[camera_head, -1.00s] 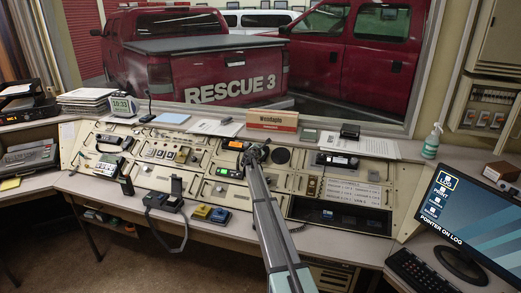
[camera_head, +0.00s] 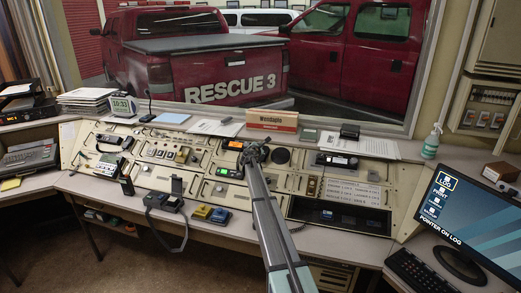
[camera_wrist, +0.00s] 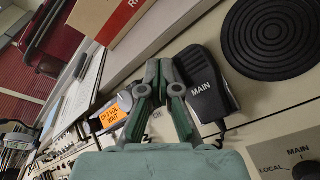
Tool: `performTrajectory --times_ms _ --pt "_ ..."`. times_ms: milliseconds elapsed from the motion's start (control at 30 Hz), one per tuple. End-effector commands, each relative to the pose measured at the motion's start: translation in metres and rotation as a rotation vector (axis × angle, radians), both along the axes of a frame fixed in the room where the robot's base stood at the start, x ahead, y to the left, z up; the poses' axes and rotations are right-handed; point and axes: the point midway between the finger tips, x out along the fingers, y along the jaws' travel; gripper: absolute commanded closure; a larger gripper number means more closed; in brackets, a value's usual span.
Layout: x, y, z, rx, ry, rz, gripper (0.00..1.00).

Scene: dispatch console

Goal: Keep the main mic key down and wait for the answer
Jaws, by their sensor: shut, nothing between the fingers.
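The main mic (camera_wrist: 207,82) is a black handset-like unit marked MAIN. It lies on the cream console, right of my gripper (camera_wrist: 163,72) in the wrist view. My gripper is shut and empty. Its fingers overlap the mic's left edge; I cannot tell whether they press its key, which is hidden. In the head view my gripper (camera_head: 255,152) is over the middle of the console and covers most of the mic. An orange display (camera_wrist: 113,116) left of the fingers appears to read WAIT; it also shows orange in the head view (camera_head: 234,145).
A round black speaker (camera_wrist: 268,36) lies right of the mic. A box with a name label (camera_head: 273,120) stands behind my gripper. Blue and yellow blocks (camera_head: 211,213) sit on the front ledge. A monitor (camera_head: 468,215) stands at the right.

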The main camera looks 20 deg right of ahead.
Motion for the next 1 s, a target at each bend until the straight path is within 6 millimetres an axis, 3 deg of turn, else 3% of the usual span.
performTrajectory --times_ms 600,1000 --pt "-0.020 0.017 0.041 0.000 0.000 0.000 1.00" --pt "-0.021 0.017 0.042 0.000 0.000 0.000 1.00"
